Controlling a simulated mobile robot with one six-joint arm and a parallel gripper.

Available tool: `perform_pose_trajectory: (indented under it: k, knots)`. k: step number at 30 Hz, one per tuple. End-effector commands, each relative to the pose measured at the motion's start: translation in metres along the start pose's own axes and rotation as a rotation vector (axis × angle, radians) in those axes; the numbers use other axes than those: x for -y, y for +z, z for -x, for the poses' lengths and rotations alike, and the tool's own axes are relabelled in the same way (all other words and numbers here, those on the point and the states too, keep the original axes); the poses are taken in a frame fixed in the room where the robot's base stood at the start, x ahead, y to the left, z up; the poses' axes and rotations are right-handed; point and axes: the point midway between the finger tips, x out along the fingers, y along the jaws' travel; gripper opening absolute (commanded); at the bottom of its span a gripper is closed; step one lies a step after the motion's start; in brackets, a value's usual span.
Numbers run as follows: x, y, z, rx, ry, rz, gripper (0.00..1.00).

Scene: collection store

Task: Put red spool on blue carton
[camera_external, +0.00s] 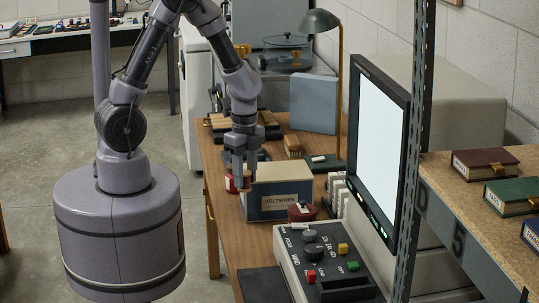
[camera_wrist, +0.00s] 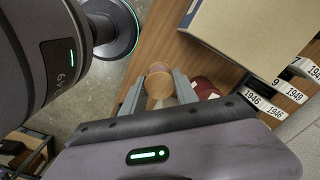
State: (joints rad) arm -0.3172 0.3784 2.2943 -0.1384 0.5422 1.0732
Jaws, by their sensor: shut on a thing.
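My gripper (camera_external: 238,172) is shut on the red spool (camera_external: 234,185), just left of a carton. In the wrist view the spool (camera_wrist: 159,84), with a tan round end, sits between the two fingers of my gripper (camera_wrist: 157,90). I cannot tell whether it touches the table. A plain blue-grey box (camera_external: 313,104) stands upright farther back, by the wall.
A dark red round object (camera_external: 302,212) stands by the carton's front right. A control console (camera_external: 318,262) and a monitor (camera_external: 378,150) flank the right. The carton's top is bare.

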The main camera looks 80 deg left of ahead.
Motion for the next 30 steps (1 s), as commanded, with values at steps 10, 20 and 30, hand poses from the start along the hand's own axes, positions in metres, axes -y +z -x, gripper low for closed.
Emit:
perform_pose_trajectory:
  k: [10, 20, 30]
  knots:
    - [0.040, 0.068, 0.038, 0.000, 0.000, 0.110, 0.00]
    - [0.147, 0.047, 0.026, 0.000, 0.000, 0.108, 0.00]
    - [0.177, 0.041, -0.004, 0.001, 0.004, 0.110, 0.00]
